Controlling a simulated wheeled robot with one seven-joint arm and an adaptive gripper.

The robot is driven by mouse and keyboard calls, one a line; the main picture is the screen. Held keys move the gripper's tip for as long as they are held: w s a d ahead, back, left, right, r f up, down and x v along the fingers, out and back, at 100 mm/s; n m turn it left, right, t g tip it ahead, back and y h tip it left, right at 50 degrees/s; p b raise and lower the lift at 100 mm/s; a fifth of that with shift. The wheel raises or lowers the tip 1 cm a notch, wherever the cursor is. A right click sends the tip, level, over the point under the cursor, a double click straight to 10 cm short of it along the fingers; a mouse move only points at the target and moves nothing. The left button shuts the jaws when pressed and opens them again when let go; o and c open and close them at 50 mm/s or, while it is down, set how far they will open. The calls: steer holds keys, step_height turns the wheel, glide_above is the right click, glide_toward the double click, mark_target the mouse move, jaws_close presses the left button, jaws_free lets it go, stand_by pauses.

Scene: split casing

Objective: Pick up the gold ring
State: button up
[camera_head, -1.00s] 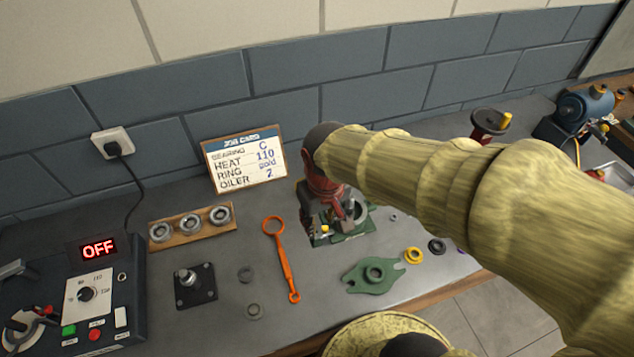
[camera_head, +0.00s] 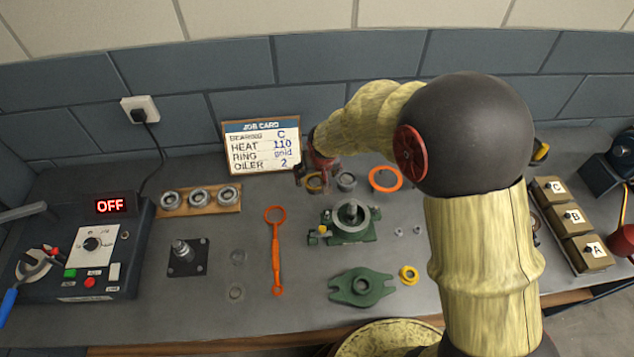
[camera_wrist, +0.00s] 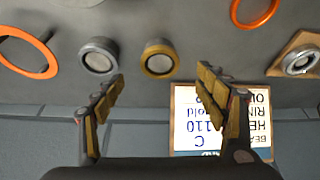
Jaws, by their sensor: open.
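The gold-rimmed cup also shows partly behind my gripper in the head view.
The green housing (camera_head: 350,222), orange wrench (camera_head: 276,252), orange ring (camera_head: 385,179) and bearing board (camera_head: 200,199) stand around. The job card (camera_head: 262,146) leans near the wall and reads ring gold. My arm covers the bench right of the gold ring. Boxes (camera_head: 570,225) stand far right.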

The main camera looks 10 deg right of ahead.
mark_target(315, 182)
steer(key=b+x, duration=0.1)
steer(key=x, duration=0.4)
steer(key=shift+f, duration=0.3)
steer(key=shift+r, duration=0.1)
steer(key=c, duration=0.3)
steer(key=c, duration=1)
